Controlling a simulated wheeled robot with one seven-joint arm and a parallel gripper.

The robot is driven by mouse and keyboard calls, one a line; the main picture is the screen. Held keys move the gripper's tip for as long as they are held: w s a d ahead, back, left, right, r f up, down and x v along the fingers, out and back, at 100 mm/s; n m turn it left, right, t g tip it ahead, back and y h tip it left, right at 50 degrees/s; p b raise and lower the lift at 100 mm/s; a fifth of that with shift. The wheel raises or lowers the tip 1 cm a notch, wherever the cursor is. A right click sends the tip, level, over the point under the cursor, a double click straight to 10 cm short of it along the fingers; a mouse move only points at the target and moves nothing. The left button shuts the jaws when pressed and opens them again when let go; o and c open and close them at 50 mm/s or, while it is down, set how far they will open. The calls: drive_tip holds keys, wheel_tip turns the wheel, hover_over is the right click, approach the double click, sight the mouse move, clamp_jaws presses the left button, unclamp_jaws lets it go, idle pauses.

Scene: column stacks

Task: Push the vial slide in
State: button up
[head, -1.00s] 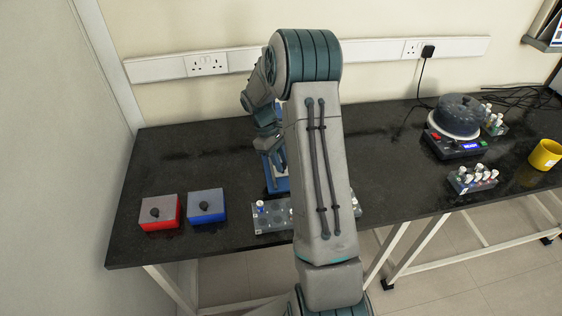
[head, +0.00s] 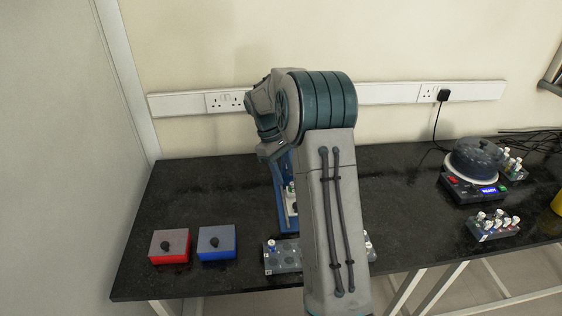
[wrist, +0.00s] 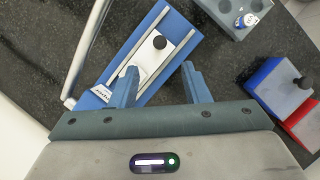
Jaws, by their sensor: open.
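The blue column stand (head: 280,192) is on the bench, partly hidden behind my arm in the head view. In the wrist view its blue frame (wrist: 183,22) with two light rails runs diagonally at the top. The vial slide (wrist: 150,56), a white plate with a black knob, lies between the rails. The slide also shows in the head view (head: 290,209), where a small vial (head: 290,188) appears near it. My gripper (wrist: 162,84) is open and empty. Its fingers appear just below the knob in the picture, and contact cannot be told. In the head view the fingers are hidden.
A grey rack (head: 283,262) stands in front of the stand. A red box (head: 170,246) and a blue box (head: 216,242) sit to the left. A hot plate (head: 474,188) and a vial rack (head: 493,226) stand at the right. A pale rod (wrist: 86,48) runs beside the stand.

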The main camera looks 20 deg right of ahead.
drive_tip(key=v, duration=0.3)
drive_tip(key=shift+w+r, duration=0.1)
drive_tip(key=shift+r, duration=0.2)
drive_tip(key=shift+c, duration=0.2)
